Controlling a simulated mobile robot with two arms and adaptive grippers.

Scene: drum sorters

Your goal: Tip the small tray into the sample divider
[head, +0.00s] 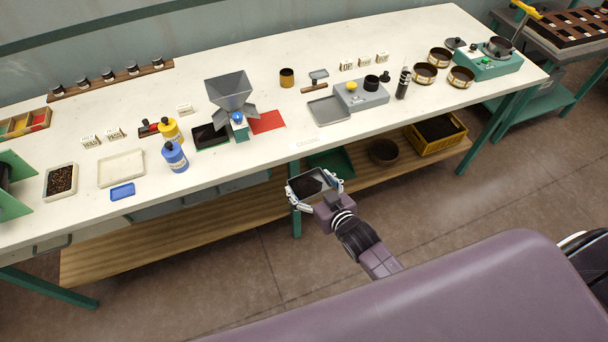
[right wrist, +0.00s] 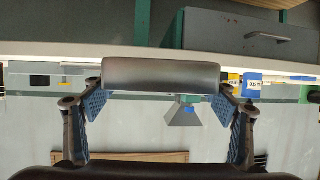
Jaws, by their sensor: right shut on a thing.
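The small tray (right wrist: 160,75) is between the fingers of my right gripper (head: 315,187), which is shut on it. In the head view it looks dark inside; I cannot tell what it holds. It is in the air in front of the bench, clear of the edge. The sample divider (head: 230,91) stands on the bench, up and left of the gripper, with a grey funnel top, side chutes and a teal base. It also shows upside down in the right wrist view (right wrist: 183,112). My left gripper is out of view.
The bench's front edge lies between gripper and divider.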

